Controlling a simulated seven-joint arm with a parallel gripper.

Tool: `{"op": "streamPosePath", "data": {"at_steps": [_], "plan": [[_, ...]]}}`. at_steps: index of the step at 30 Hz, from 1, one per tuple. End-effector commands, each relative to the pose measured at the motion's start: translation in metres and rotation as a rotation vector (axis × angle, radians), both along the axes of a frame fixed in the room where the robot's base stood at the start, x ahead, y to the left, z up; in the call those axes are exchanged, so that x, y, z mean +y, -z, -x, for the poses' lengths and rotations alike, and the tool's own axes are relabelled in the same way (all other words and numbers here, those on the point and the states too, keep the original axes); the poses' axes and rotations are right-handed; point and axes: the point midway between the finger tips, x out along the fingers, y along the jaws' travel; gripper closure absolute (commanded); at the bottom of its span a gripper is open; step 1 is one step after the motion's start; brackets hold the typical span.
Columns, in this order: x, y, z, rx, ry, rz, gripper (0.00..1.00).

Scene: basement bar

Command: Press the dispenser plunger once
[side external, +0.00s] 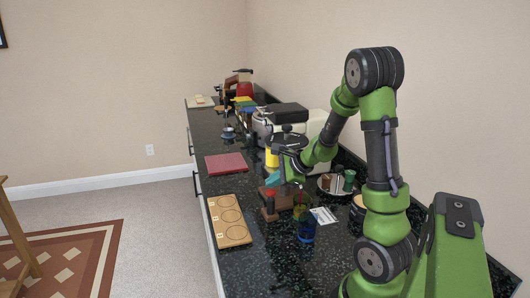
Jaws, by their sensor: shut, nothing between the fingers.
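My gripper (298,183) points down over the near part of the dark speckled counter (250,260). It is shut and looks empty, though its fingertips are small in the side external view. Just below it stands a small greenish container (299,208) with a reddish top, which may be the dispenser. I cannot tell whether the fingertips touch that top. A blue translucent cup (306,231) stands just in front of it. A brown wooden stand (269,205) with a teal part on top is close to the left.
A wooden board with round recesses (229,221) lies along the left edge, with a red mat (225,164) beyond it. A round tray (330,190) and a white card (323,215) are at the right. A yellow item (271,159) and machines stand behind.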

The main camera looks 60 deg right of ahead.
Motion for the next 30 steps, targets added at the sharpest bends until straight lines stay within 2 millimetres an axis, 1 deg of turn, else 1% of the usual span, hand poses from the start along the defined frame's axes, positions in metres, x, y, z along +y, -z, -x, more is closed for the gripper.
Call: {"op": "streamPosePath", "data": {"at_steps": [3, 14, 27, 30], "plan": [[0.0, -0.004, 0.0, -0.001, 0.0, 0.001, 1.0], [0.0, -0.006, 0.0, -0.001, 0.0, 0.002, 1.0], [0.0, -0.048, -0.001, -0.004, -0.002, 0.004, 1.0], [0.0, -0.053, 0.0, -0.002, -0.001, 0.002, 1.0]]}}
